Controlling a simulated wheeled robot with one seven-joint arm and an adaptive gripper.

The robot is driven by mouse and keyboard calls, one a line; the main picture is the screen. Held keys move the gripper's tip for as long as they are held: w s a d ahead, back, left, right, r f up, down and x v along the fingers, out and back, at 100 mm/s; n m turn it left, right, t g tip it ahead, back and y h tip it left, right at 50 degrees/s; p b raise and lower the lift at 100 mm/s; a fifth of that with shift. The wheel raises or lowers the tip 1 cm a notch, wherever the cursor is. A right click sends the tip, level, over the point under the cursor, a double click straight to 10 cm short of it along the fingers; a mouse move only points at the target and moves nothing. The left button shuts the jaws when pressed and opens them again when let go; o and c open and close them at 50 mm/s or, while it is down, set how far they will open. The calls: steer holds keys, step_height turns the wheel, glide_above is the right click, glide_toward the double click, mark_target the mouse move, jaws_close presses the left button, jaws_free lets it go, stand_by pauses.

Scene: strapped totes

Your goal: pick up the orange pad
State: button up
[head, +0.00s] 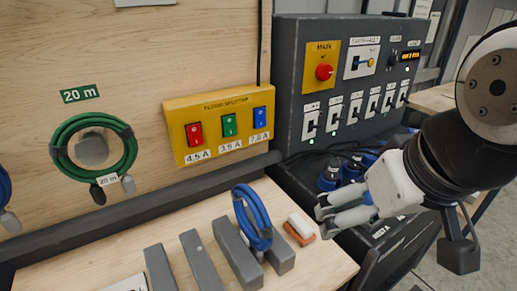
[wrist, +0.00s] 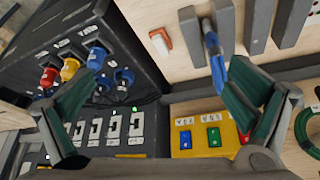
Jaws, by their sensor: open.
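The orange pad (head: 300,238) is a small block with a white upper part and an orange lower part. It lies on the wooden bench at its right side, beside the grey upright blocks. In the wrist view the orange pad (wrist: 160,41) shows at the top middle, beyond the fingertips. My gripper (head: 322,218) is just right of the pad in the head view, apart from it as far as I can tell. In the wrist view my gripper (wrist: 160,83) has its two fingers wide apart with nothing between them.
Grey blocks (head: 238,254) stand left of the pad, with a blue cable coil (head: 253,218) on them. A dark control box (head: 290,85) with switches and blue plugs stands behind and right. A yellow splitter panel (head: 220,122) is on the back wall. Bare bench lies in front of the pad.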

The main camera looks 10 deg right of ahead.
steer(key=m+g+p, duration=0.5)
steer(key=m+p, duration=0.2)
steer(key=m, duration=0.6)
glide_above(301, 222)
step_height(301, 222, down, 16)
steer(key=f, duration=0.5)
steer(key=f+p, duration=0.1)
steer(key=f, duration=0.1)
steer(key=shift+a+f, duration=0.25)
steer(key=f, duration=0.1)
steer(key=f+p, duration=0.1)
steer(key=f, duration=0.2)
steer(key=shift+d+f, duration=0.25)
steer(key=shift+f, duration=0.5)
